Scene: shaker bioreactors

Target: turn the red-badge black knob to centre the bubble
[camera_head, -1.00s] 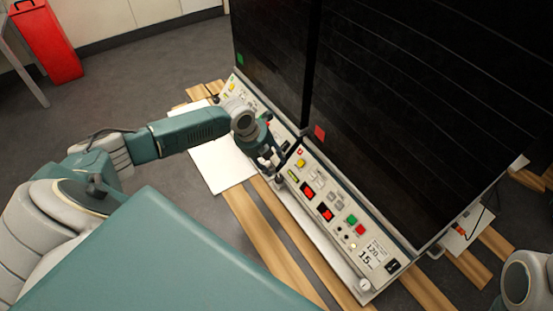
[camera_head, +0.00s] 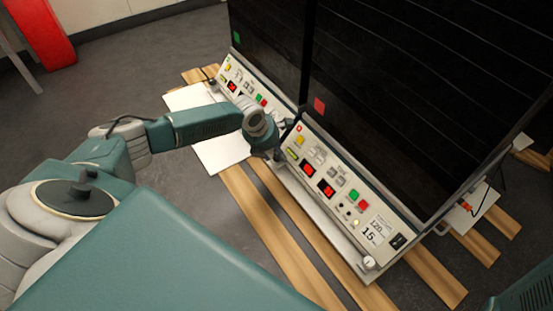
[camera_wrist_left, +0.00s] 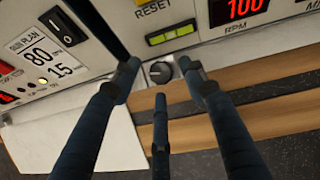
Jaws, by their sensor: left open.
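A dark round knob (camera_wrist_left: 160,72) with a lighter pointer mark shows in the left wrist view, at the lower front edge of the machine. My left gripper (camera_wrist_left: 160,90) is open, with fingers on both sides of the knob and a third finger below it. I cannot tell whether any finger touches the knob. The yellow-green level vial (camera_wrist_left: 172,35) is just above the knob; its bubble is too small to read surely. In the head view my left gripper (camera_head: 277,158) is at the near left corner of the right machine's panel, hiding the knob. A red badge (camera_head: 319,105) marks that machine.
The right machine's control panel (camera_head: 345,190) has buttons and red displays. The left machine, with a green badge (camera_head: 236,38), stands close beside it. Another corner knob (camera_head: 369,263) is at the front right. Wooden slats (camera_head: 265,235) and a white board (camera_head: 222,154) lie below.

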